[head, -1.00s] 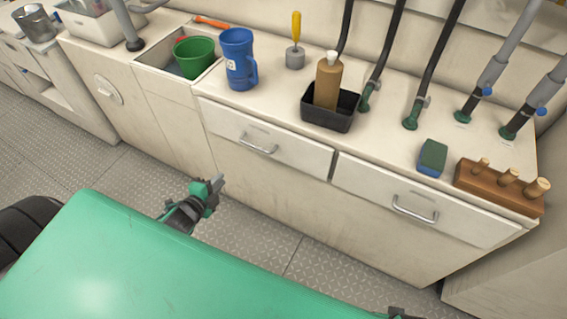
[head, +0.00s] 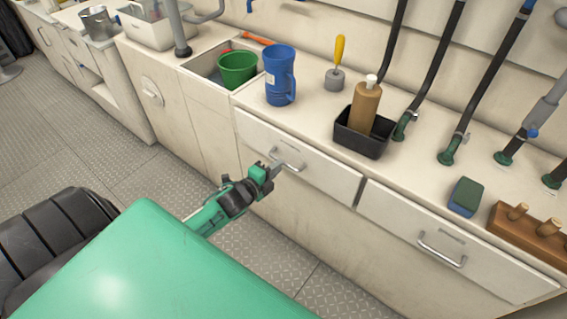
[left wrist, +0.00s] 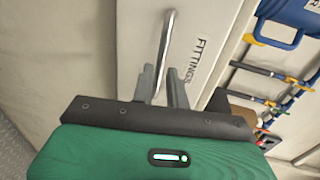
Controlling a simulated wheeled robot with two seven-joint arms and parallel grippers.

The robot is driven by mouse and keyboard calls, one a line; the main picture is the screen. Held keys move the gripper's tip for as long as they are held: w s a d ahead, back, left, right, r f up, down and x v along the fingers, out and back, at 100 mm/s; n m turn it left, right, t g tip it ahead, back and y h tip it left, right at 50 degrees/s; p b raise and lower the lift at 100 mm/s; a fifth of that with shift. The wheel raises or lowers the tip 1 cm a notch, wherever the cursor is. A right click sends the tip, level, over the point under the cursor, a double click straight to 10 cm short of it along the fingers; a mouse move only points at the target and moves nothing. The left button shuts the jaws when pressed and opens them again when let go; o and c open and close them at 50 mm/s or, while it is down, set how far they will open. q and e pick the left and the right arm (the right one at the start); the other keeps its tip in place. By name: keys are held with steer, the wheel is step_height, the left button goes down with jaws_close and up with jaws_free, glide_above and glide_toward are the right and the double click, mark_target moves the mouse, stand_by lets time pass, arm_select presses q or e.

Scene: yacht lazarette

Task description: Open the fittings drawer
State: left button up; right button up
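The fittings drawer (head: 325,178) is the left one of two white drawer fronts under the counter and looks shut. Its label "FITTINGS" reads in the left wrist view, on the drawer front (left wrist: 205,35). Its silver bar handle (head: 290,160) also shows in the left wrist view (left wrist: 167,42). My left gripper (head: 275,170) is at the handle. In the left wrist view its two grey fingers (left wrist: 163,82) are apart, with the near end of the handle bar between their tips. I cannot tell whether they touch it. My right gripper is not in view.
A second drawer (head: 445,240) with a handle is to the right. On the counter stand a blue mug (head: 280,78), a brown bottle (head: 365,105) in a black tray (head: 358,142), a sponge (head: 467,196) and a wooden peg block (head: 525,235). Open floor (head: 265,250) lies before the drawers.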

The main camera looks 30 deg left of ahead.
arm_select(q)
steer(key=shift+x, duration=2.15)
jaws_close()
